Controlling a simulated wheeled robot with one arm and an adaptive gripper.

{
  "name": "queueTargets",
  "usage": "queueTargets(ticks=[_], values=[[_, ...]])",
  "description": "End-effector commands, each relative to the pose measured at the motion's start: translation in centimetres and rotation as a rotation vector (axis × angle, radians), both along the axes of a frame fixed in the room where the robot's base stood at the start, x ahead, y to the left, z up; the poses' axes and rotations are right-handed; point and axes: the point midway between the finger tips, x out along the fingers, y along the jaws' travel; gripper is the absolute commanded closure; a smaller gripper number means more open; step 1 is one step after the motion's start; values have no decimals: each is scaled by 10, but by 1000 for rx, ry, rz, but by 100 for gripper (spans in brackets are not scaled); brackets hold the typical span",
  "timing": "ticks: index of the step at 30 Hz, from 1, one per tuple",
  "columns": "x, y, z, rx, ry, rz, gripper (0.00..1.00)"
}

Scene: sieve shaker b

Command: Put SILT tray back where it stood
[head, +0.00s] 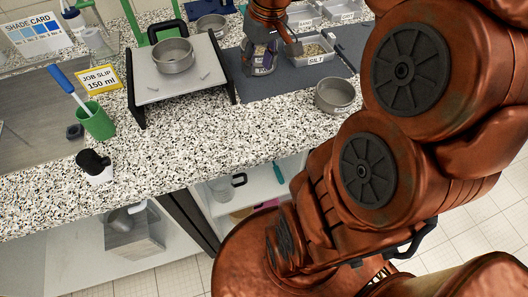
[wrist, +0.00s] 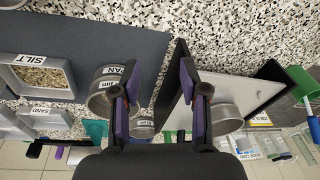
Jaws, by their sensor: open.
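The SILT tray (head: 316,52) sits on the dark mat in the head view, a pale rectangular tray with its label facing the front and grainy material inside. It also shows at the left of the wrist view (wrist: 62,82), where it rests on the mat. My gripper (head: 262,68) is just left of the tray in the head view, over the mat between the tray and the raised platform. In the wrist view its two purple-padded fingers (wrist: 162,122) are spread apart, and neither holds the tray. The tray is apart from the fingers.
The SAND tray (head: 305,17) stands behind the SILT tray. A container labelled PAN (wrist: 103,98) is beside one finger, partly hidden. A metal pan (head: 334,94) stands at the mat's front. The raised platform (head: 150,88) holds a sieve (head: 174,58). Front counter is mostly clear.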

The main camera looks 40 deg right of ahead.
Motion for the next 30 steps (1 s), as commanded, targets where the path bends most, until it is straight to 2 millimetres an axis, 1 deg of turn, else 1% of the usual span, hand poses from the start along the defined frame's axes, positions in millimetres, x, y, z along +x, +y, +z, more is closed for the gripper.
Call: queueTargets(ticks=[1, 3, 5, 6, 8, 9, 10, 12, 15, 18, 21, 30], values=[[-14, 24, -4, -4, 25, 25, 56], [-35, 51, -14, -6, 69, 43, 56], [-54, 70, -21, -11, 101, 55, 56], [-69, 82, -27, -16, 126, 60, 56], [-90, 96, -35, -24, 160, 65, 56], [-105, 105, -41, -30, 182, 68, 56], [-116, 110, -45, -35, 197, 66, 56], [-139, 119, -54, -47, 232, 64, 56], [-166, 127, -64, -60, 267, 57, 56], [-184, 130, -72, -71, 295, 48, 56], [-193, 132, -75, -75, 305, 42, 56], [-194, 132, -75, -75, 308, 40, 56]])
